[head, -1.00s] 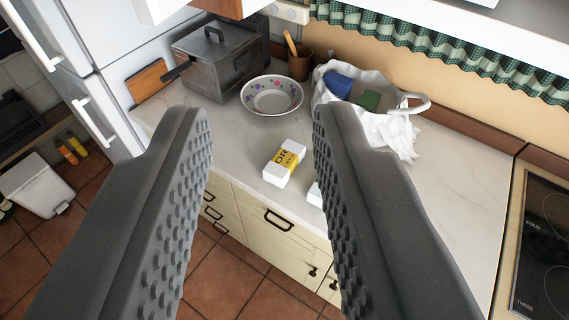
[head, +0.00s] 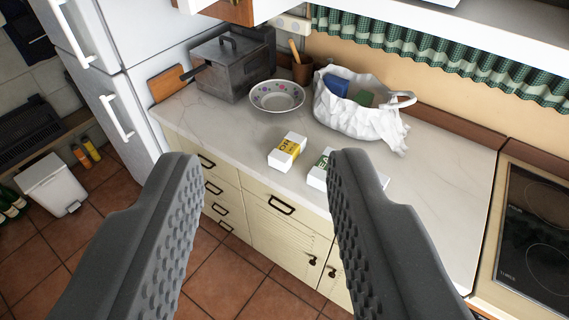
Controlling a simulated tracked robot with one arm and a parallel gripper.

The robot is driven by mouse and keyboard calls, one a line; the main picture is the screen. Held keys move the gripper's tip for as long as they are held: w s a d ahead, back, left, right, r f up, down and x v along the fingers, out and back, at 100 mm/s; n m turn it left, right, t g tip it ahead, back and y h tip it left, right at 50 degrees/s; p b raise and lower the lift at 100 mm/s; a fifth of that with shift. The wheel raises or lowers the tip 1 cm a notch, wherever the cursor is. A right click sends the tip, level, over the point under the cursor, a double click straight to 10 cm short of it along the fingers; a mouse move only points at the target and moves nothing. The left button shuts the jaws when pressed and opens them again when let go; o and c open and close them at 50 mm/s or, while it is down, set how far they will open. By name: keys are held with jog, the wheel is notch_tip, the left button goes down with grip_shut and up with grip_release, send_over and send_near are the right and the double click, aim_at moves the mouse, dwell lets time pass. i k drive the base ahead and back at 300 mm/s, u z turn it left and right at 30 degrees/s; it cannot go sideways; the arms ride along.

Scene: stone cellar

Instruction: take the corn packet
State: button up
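A small white packet with a yellow label (head: 287,151) lies on the counter near its front edge; its lettering is only partly readable, so I take it as the corn packet. A second white packet with a green label (head: 320,170) lies just right of it, partly hidden behind my right finger. My gripper (head: 265,165) is open and empty, its two ridged fingers wide apart in the foreground. The yellow-labelled packet appears between the fingertips but farther off, and the fingers do not touch it.
On the counter (head: 440,180) stand a patterned bowl (head: 277,96), a grey metal pot (head: 222,75), a cup with a wooden utensil (head: 302,72) and a white bag (head: 345,120) with blue and green items. A hob (head: 535,225) is at right, a fridge (head: 130,90) at left.

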aim_at(282, 158)
jog(key=u, duration=1.4)
jog(key=i, duration=2.05)
jog(key=z, duration=2.75)
jog(key=i, duration=0.35)
jog(key=z, duration=0.5)
